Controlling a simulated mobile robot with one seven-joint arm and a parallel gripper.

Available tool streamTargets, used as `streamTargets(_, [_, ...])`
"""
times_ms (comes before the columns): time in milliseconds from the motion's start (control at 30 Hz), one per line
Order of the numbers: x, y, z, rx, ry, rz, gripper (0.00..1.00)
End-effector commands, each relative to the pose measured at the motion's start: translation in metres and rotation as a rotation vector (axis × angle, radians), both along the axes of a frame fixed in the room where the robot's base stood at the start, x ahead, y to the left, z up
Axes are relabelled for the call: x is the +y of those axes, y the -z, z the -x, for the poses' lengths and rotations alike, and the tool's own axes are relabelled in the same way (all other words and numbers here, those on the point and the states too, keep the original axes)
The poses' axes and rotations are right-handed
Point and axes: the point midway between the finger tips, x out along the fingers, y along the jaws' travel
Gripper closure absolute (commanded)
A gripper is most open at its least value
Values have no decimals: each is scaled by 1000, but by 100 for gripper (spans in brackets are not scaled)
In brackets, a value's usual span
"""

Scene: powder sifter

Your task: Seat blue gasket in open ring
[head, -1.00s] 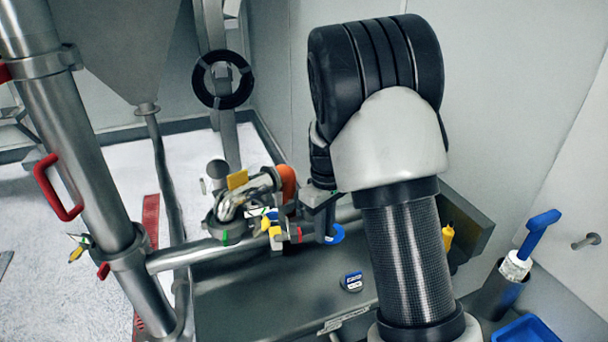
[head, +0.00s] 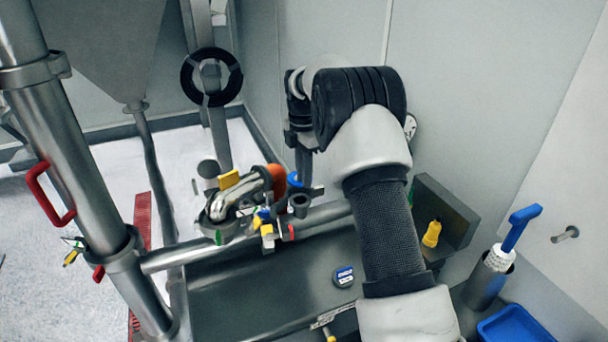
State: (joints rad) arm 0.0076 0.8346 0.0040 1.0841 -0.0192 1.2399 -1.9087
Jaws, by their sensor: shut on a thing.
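My gripper (head: 302,170) points down above the pipe fittings, its fingers partly hidden by my arm and small in view. It is shut on the blue gasket (head: 294,180), which shows as a small blue edge beside the orange part. A short grey open ring (head: 300,204) stands just below and slightly right of the gasket, on the horizontal pipe. The gasket appears apart from the ring, but I cannot tell their exact gap in depth.
A curved steel fitting (head: 238,192) with a yellow tag and an orange part (head: 276,183) crowd the gripper's left. A blue-and-white puck (head: 344,277) lies on the dark tray (head: 240,295). A yellow bottle (head: 431,234) stands right of my arm.

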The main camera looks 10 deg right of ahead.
Motion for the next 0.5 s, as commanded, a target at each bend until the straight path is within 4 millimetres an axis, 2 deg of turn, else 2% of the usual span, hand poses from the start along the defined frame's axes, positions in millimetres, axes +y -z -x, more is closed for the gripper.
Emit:
streamTargets(267, [0,14,0,5,-7,2,100])
streamTargets(500, [0,37,0,4,-7,0,100])
